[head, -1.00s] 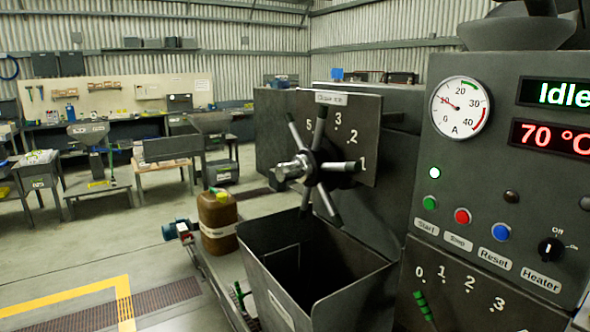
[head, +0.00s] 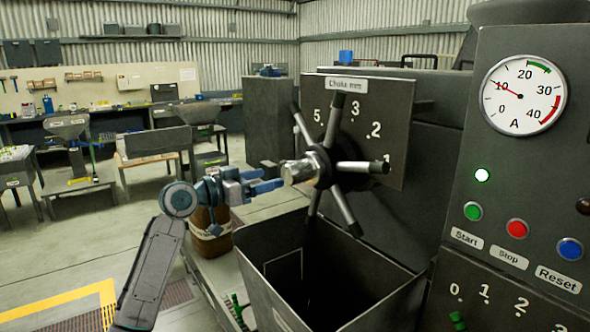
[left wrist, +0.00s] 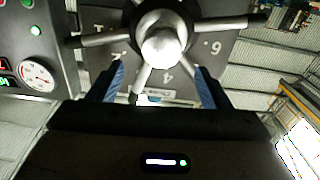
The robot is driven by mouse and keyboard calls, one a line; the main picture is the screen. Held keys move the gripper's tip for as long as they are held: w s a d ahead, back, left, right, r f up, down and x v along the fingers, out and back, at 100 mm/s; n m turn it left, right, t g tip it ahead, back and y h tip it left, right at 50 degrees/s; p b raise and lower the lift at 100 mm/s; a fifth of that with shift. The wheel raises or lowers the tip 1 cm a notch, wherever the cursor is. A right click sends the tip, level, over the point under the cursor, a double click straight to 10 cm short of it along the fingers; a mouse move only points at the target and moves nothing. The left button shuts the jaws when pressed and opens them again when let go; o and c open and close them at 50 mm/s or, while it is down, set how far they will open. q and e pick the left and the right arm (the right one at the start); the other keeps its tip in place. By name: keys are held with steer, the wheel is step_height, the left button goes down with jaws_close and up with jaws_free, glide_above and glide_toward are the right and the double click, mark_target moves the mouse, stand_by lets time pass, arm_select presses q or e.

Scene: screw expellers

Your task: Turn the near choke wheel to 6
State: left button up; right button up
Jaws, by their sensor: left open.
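The near choke wheel (head: 322,168) has several spokes with dark grips and a bright metal hub, in front of a dark plate with numbers labelled "Choke mm" (head: 356,88). In the head view 5, 3, 2 and 1 show on the plate. My left gripper (head: 272,180) is open just left of the hub and apart from it. In the left wrist view the picture is upside down; the wheel's hub (left wrist: 162,48) lies ahead, with a spoke between my two blue fingers (left wrist: 160,88). My right gripper is not in view.
An open dark metal bin (head: 330,270) stands under the wheel. A brown canister (head: 208,240) is behind my left arm. The control panel (head: 520,180) with gauge and buttons is at the right.

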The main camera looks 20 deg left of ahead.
mark_target(286, 174)
arm_select(q)
steer(key=p+x, duration=0.1)
steer(key=x, duration=0.2)
steer(key=shift+w+d+r, duration=0.1)
steer(key=shift+d+r, duration=0.1)
steer(key=p+x, duration=0.2)
steer(key=x, duration=0.3)
steer(key=shift+w+a+f, duration=0.1)
steer(key=shift+a+f, duration=0.05)
steer(key=shift+f, duration=0.05)
steer(key=shift+w, duration=0.15)
steer(key=shift+w+d+f, duration=0.1)
steer(key=shift+d, duration=0.15)
steer(key=shift+c, duration=0.2)
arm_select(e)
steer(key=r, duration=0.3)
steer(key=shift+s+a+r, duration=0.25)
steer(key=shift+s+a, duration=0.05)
arm_select(q)
steer(key=c, duration=1.3)
steer(key=shift+c, duration=0.2)
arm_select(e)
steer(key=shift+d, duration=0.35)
